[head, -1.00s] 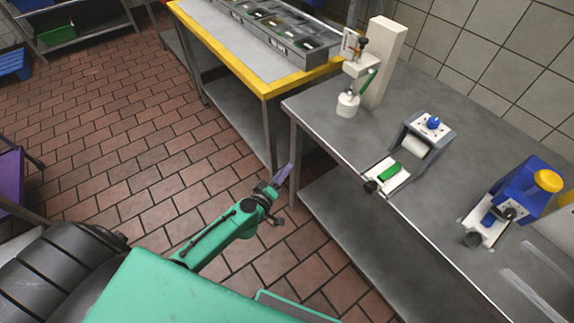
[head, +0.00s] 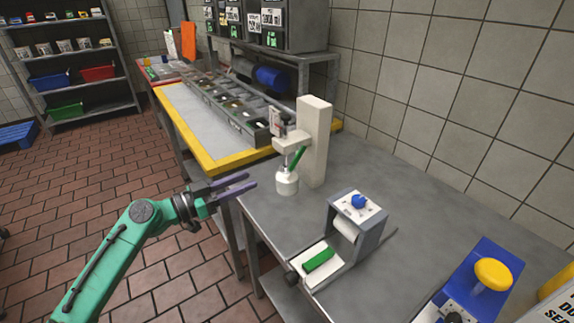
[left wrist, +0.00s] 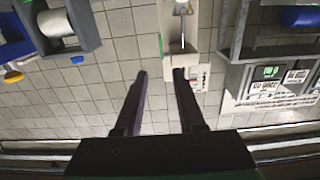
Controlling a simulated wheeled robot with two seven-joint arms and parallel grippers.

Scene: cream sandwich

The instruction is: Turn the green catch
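A slim green catch or lever (head: 298,157) slants at the side of a white post device (head: 314,140) on the grey steel table. Below its arm is a white cup-like part (head: 287,181). In the left wrist view the green piece (left wrist: 161,44) shows as a thin strip beyond my fingertips, beside the white device (left wrist: 200,45). My left gripper (head: 251,181) is open and empty, its purple fingers apart. It is at the table's left edge, left of the white cup and apart from it. The wrist view also shows the open fingers (left wrist: 160,73). My right gripper is not in view.
A roller device (head: 358,225) with a green block (head: 319,260) stands nearer on the table. A blue device with a yellow knob (head: 493,274) is at the lower right. A yellow-edged counter (head: 205,155) with a bin rail adjoins behind. Bare tabletop lies around the white cup.

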